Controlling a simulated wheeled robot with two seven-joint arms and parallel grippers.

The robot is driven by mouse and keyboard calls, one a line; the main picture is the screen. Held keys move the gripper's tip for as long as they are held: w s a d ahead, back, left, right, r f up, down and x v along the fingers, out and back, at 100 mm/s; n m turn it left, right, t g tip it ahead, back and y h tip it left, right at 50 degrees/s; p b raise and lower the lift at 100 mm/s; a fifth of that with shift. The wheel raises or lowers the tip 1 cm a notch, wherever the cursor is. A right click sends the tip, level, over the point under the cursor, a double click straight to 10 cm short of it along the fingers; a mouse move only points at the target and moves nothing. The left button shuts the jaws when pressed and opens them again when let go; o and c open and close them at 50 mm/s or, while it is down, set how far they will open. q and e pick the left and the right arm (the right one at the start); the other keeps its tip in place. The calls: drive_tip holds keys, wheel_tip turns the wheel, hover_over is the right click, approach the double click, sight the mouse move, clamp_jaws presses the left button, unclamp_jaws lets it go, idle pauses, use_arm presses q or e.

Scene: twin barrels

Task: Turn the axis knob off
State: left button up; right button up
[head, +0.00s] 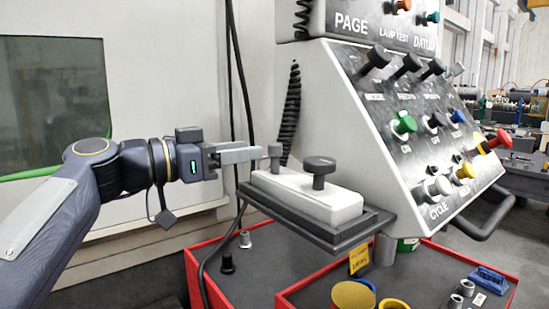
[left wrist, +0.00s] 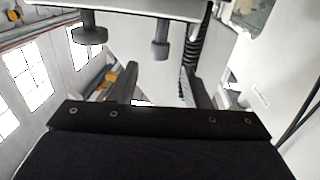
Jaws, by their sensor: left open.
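A white pendant box (head: 300,197) on a dark shelf carries two dark knobs. The narrow knob (head: 275,155) is at its left end, and the wide round-topped knob (head: 319,170) is to its right. I cannot read a label saying which is the axis knob. My left gripper (head: 258,154) is open, with its fingertips at the narrow knob in the head view. In the left wrist view, the narrow knob (left wrist: 162,38) lies ahead, in line with the gap between the fingers (left wrist: 160,85). Contact cannot be told. The wide knob also shows there (left wrist: 90,36). My right gripper is not in view.
A sloped control panel (head: 420,130) with several knobs and buttons stands right of the box. Coiled black cable (head: 292,110) hangs behind the narrow knob. A red-edged tray (head: 275,262) with small parts lies below the shelf.

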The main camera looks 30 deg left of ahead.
sight(270, 148)
use_arm(q)
drive_tip(key=p+x, duration=0.1)
drive_tip(key=x, duration=0.6)
drive_tip(key=shift+r+p, duration=0.1)
drive_tip(key=shift+p, duration=0.25)
clamp_jaws()
drive_tip(key=shift+d+f+n+t+y+b, duration=0.2)
drive_tip(key=shift+n+t+y+b, duration=0.15)
drive_tip(key=shift+y+b, duration=0.2)
drive_tip(key=shift+n+t+y, duration=0.25)
drive_tip(key=shift+n+y, duration=0.2)
drive_tip(key=shift+y, duration=0.1)
drive_tip(key=shift+a+r+n+t+y, duration=0.15)
drive_tip(key=shift+n+t+y, duration=0.15)
drive_tip(key=shift+n+y, duration=0.65)
